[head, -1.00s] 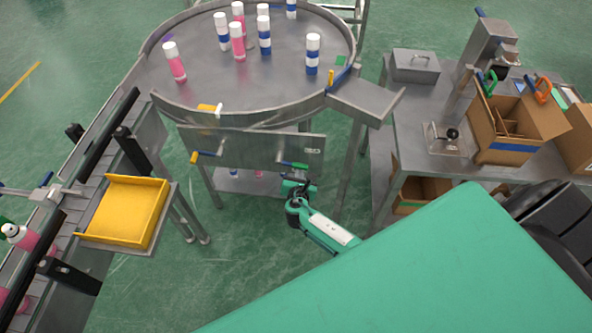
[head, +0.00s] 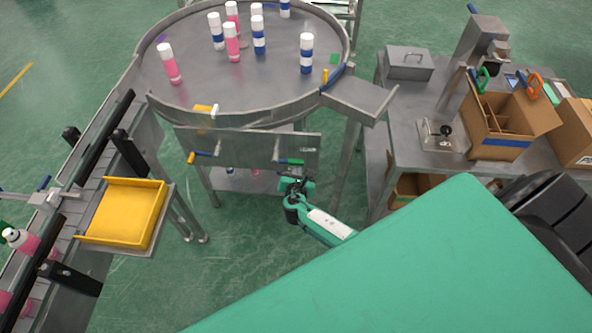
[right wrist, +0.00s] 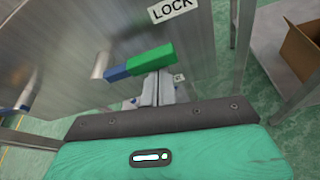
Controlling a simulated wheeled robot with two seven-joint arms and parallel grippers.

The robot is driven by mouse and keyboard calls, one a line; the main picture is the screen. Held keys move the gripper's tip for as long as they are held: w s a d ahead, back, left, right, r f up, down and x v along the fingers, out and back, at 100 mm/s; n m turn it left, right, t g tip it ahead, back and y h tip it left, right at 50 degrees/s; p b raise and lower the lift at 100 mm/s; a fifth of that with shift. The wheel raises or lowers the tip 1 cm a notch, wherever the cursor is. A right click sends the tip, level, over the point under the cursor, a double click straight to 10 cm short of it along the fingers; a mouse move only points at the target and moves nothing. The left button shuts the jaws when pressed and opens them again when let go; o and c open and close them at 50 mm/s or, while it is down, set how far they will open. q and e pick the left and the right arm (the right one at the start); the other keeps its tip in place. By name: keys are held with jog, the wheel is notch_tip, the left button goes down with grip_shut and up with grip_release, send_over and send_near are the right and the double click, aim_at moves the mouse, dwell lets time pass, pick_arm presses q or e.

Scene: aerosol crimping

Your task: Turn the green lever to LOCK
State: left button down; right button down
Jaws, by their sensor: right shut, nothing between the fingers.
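The green lever (head: 291,161) is on the metal panel (head: 240,148) below the round table. It lies nearly level in the head view. In the right wrist view the green lever (right wrist: 150,60) has a blue part at its left end and tilts up to the right. The LOCK label (right wrist: 168,11) is above and right of it. My right gripper (head: 296,179) is shut and empty just under the lever. Its fingertips (right wrist: 158,80) are close below the green part; I cannot tell if they touch. My left gripper is not in view.
A yellow-handled lever (head: 192,157) is at the panel's left. The round table (head: 200,80) carries several bottles. A yellow tray (head: 125,210) stands left, by the conveyor. A workbench (head: 400,120) with cardboard boxes is at right. Open floor lies in front of the panel.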

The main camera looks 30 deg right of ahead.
jog(key=shift+r, duration=0.15)
jog(key=b+v, duration=0.2)
jog(key=v, duration=1.1)
jog(key=shift+s+a, duration=0.25)
jog(key=shift+s, duration=0.05)
jog(key=s+f+m+g+y, duration=0.1)
jog(key=s+f+m+g, duration=0.15)
jog(key=s+f, duration=0.45)
jog(key=s+f+m+g+y, duration=0.2)
jog(key=s+f+m, duration=0.2)
jog(key=f, duration=0.8)
jog(key=s+f+m+g+y, duration=0.1)
jog(key=s+f+m+g, duration=0.3)
jog(key=f, duration=0.5)
jog(key=s+f+m+g+y, duration=0.1)
jog(key=s+f+m, duration=0.3)
jog(key=s, duration=0.4)
jog(key=s+f+m+g+y, duration=0.1)
jog(key=s+f+m, duration=0.3)
jog(key=s, duration=0.5)
jog(key=s+d+f+m+g, duration=0.1)
jog(key=s+f+m, duration=0.3)
jog(key=s, duration=0.5)
jog(key=shift+f+m+y, duration=0.3)
jog(key=shift+m+y, duration=0.1)
jog(key=shift+m, duration=0.65)
jog(key=shift+s+d, duration=0.1)
